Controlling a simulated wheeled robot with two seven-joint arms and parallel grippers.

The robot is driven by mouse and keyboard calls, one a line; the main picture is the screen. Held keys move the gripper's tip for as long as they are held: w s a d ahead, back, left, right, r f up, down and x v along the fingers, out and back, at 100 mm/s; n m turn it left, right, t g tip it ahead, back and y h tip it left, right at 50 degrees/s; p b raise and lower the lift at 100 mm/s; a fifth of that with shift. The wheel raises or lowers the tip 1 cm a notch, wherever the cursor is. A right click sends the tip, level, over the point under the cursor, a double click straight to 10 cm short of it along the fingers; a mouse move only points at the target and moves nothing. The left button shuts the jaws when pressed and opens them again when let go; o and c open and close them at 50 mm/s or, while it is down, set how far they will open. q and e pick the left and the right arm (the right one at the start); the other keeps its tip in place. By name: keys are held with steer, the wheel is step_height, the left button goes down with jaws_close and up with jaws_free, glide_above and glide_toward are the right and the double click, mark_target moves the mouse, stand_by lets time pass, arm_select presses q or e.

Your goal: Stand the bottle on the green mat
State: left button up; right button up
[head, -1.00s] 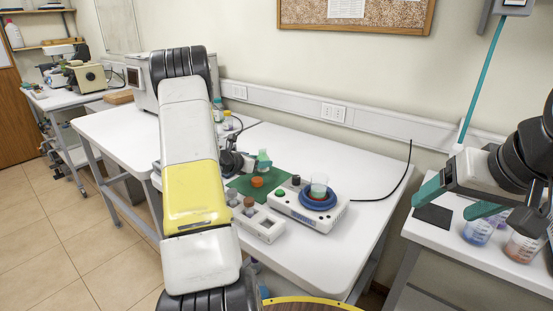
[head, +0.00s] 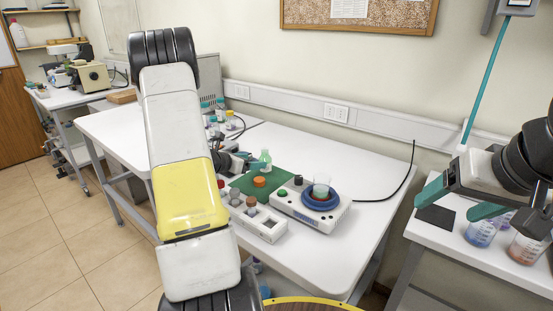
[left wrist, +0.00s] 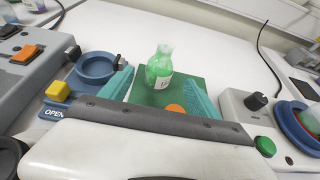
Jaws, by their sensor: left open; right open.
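The bottle (head: 265,159) is small, with green contents and a pale label. It stands upright on the green mat (head: 284,177). In the left wrist view the bottle (left wrist: 159,68) is just beyond my left gripper (left wrist: 160,92), whose teal fingers are apart with nothing between them touching it; the mat (left wrist: 190,88) lies under it. In the head view my left gripper (head: 240,161) is left of the bottle, partly hidden behind my arm. My right gripper (head: 458,201) is open and empty above the right-hand table.
A white rack (head: 262,226) stands in front. Beakers (head: 482,233) stand on the right table.

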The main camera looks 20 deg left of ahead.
arm_select(q)
steer(key=v, duration=0.5)
steer(key=s+d+r+m+g+h, duration=0.1)
steer(key=s+d+r+m+g, duration=0.1)
steer(key=s+d+r+m, duration=0.35)
steer(key=s+d+r+m+g+h, duration=0.25)
steer(key=d+m, duration=0.35)
steer(key=d, duration=0.4)
steer(key=s+d+r+m+g+h, duration=0.1)
steer(key=s+d+r+m+g, duration=0.1)
steer(key=s+d+r+m, duration=0.45)
steer(key=s+d+r+m+y, duration=0.1)
steer(key=s+m+y, duration=0.2)
steer(key=s+m, duration=0.4)
steer(key=s+d+r+m+y, duration=0.1)
steer(key=s+m+y, duration=0.2)
steer(key=s+m, duration=0.4)
steer(key=shift+d+r+m+y, duration=0.25)
steer(key=shift+d+m+y, duration=0.05)
steer(key=shift+m+y, duration=0.1)
